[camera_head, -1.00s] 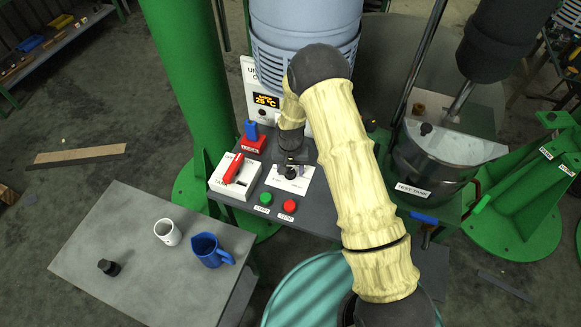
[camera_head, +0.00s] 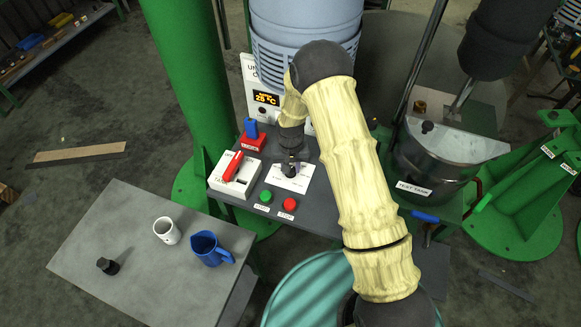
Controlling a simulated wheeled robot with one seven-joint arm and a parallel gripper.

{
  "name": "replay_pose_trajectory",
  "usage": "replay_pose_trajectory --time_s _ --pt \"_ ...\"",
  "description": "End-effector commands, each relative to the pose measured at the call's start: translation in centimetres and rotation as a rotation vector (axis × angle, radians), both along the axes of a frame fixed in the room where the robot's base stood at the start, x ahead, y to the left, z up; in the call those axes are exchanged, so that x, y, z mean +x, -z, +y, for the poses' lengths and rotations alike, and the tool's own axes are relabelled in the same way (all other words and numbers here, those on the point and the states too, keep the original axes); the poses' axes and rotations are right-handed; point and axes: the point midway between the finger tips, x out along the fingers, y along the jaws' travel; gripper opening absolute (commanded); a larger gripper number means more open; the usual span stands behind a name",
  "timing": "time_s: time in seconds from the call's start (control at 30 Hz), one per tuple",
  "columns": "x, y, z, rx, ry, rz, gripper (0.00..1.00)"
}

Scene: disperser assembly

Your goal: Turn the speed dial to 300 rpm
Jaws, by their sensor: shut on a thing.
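The speed dial (camera_head: 290,172) is a small black knob on a white plate (camera_head: 294,185) on the dark control panel. The plate's markings are too small to read. My gripper (camera_head: 290,163) points down over the plate and is shut on the dial. My wrist and fingers hide the back part of the dial and plate, so I cannot tell the dial's exact setting.
A red lever switch (camera_head: 233,166) on a white box stands left of the dial. A green button (camera_head: 265,197) and a red button (camera_head: 289,204) are in front. A blue switch on a red base (camera_head: 251,139) is behind left. The test tank (camera_head: 435,160) is right.

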Motion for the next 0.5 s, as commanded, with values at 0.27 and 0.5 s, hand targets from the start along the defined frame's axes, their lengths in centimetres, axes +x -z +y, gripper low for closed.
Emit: replay_pose_trajectory --time_s 0.27,0.5 --pt "-0.04 0.16 0.00 0.001 -0.205 0.002 0.07" --pt "-0.01 0.12 -0.03 0.000 -0.431 0.001 0.07"
